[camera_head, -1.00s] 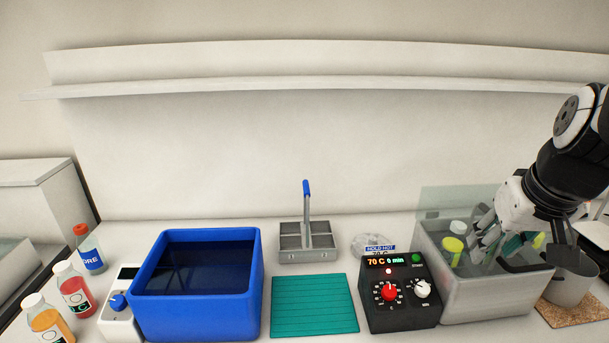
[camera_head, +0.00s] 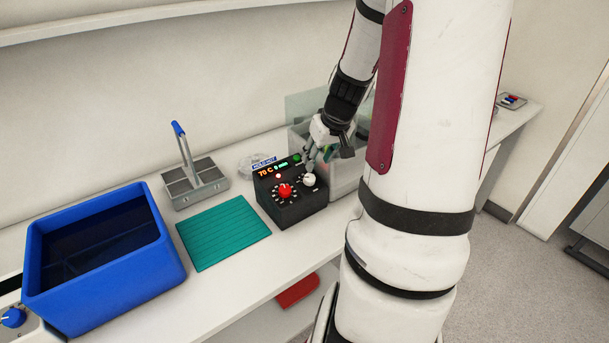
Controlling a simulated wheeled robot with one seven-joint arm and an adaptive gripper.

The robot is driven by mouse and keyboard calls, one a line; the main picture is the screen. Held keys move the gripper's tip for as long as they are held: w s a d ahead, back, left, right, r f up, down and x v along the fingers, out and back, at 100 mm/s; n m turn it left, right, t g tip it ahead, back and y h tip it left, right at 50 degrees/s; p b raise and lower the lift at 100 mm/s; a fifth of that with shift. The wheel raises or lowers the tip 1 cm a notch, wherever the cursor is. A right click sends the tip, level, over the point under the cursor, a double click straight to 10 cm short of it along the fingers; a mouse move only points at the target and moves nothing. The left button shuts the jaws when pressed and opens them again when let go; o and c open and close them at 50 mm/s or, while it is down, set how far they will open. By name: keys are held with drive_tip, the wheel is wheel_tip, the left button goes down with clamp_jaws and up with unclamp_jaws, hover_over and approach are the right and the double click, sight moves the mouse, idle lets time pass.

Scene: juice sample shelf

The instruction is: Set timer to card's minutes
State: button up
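The black control box (camera_head: 292,202) stands on the white counter, right of the teal mat. It has a red dial knob (camera_head: 285,190), a white knob (camera_head: 308,180) at its right and a lit display (camera_head: 272,170). The display shows 70 C in orange; its green minutes figure is too small to read surely. A card (camera_head: 263,161) headed HOLD HOT stands behind the box, its lower part hidden. My gripper (camera_head: 314,163) is just behind and above the white knob, pointing down. I cannot tell whether it touches the knob or how far its fingers are spread.
A blue water tub (camera_head: 165,255) stands at left, with a grey carrier (camera_head: 213,190) behind the teal mat (camera_head: 222,235). A clear-walled bin (camera_head: 345,183) stands right of the box, partly behind my arm. A red object (camera_head: 298,290) lies below the counter edge.

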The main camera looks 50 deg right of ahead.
sight(310, 177)
drive_tip(key=x, duration=0.9)
clamp_jaws()
